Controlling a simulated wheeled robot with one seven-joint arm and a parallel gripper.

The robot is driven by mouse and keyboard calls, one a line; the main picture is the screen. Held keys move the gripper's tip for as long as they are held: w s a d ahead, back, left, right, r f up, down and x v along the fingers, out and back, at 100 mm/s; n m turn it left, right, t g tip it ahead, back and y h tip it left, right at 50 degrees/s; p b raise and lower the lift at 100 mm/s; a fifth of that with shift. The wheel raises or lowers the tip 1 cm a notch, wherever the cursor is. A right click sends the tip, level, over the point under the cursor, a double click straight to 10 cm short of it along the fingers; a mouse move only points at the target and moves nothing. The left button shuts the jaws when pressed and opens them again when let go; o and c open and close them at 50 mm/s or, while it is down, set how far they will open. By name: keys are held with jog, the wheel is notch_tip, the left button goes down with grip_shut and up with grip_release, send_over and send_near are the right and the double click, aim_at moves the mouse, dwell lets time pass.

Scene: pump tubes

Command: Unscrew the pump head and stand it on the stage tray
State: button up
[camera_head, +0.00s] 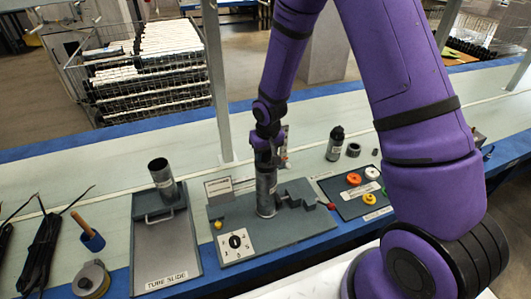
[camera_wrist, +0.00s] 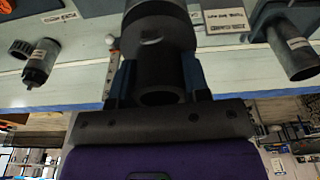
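A grey pump tube (camera_head: 266,196) stands upright in the grey fixture (camera_head: 300,228) at the middle of the bench. My gripper (camera_head: 268,148) is above it, pointing down at its top end. In the wrist view the tube body (camera_wrist: 158,28) is at the top, and the dark pump head (camera_wrist: 160,78) lies between the two fingers of my gripper (camera_wrist: 160,85). The fingers appear closed against its sides. The head still lines up with the tube; I cannot see whether its thread is engaged. A dark tray (camera_head: 340,203) with a label too small to read is at the right.
The right tray carries orange (camera_head: 354,179), white (camera_head: 372,173) and yellow (camera_head: 369,199) round parts. A black-topped bottle (camera_head: 334,146) and dark ring (camera_head: 353,150) stand behind. The tube slide (camera_head: 150,250) holds another tube (camera_head: 162,182). A post (camera_head: 218,90) rises behind my gripper.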

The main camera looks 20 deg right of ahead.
jog(key=o, duration=0.4)
jog(key=shift+s+f, duration=0.1)
jog(key=shift+f, duration=0.05)
jog(key=shift+c, duration=1.4)
jog(key=shift+r, duration=0.2)
jog(key=shift+r, duration=0.5)
jog(key=shift+r, duration=0.35)
jog(key=shift+r, duration=0.3)
jog(key=shift+r, duration=0.1)
jog(key=shift+r, duration=1.4)
